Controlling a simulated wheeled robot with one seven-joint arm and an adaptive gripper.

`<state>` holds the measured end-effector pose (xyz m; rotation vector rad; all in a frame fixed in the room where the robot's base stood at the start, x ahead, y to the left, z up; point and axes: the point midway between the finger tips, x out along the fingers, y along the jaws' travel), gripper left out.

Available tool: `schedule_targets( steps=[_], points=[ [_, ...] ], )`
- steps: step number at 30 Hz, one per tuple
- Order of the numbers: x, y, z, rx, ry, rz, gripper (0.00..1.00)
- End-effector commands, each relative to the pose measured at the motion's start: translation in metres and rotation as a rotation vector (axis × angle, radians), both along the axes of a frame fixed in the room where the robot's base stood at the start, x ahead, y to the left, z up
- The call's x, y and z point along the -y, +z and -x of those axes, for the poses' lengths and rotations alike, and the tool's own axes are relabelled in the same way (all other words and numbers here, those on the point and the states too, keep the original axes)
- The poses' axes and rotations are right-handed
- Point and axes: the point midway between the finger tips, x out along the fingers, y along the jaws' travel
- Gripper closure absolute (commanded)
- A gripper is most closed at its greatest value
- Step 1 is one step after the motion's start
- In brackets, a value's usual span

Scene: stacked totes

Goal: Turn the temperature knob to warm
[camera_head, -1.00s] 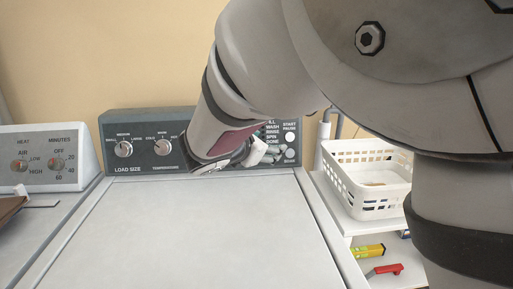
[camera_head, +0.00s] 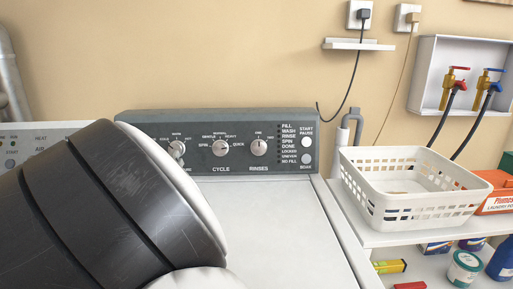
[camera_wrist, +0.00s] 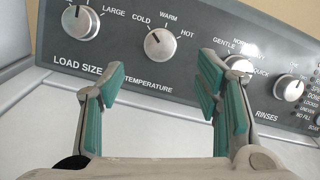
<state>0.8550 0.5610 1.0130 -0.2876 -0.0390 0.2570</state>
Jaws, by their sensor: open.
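The temperature knob (camera_wrist: 160,45) is a round silver dial on the washer's dark panel, in the upper middle of the wrist view. COLD, WARM and HOT are printed around it. Its mark appears to point up and left, toward COLD. In the head view the knob (camera_head: 176,149) shows just past my arm. My gripper (camera_wrist: 160,84) is open and empty. Its two green-padded fingers are spread wide, below and to either side of the knob in the picture, with no visible contact. In the head view my arm hides the gripper.
The load size knob (camera_wrist: 80,22) is left of the temperature knob; the cycle knob (camera_wrist: 238,66) is right, partly behind a finger. The washer's white lid (camera_head: 270,230) is clear. A white basket (camera_head: 410,212) stands on a shelf at right. A dryer panel (camera_head: 30,143) is at left.

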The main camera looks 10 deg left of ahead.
Motion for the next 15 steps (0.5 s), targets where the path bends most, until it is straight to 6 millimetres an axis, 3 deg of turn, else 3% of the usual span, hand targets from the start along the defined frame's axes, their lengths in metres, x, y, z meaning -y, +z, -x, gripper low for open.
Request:
schedule_targets(
  steps=[9,15],
  points=[
    [-0.015,-0.001,-0.062,-0.001,-0.002,-0.002,0.42],
    [-0.022,-0.001,-0.087,-0.001,-0.002,-0.001,0.42]
  ],
)
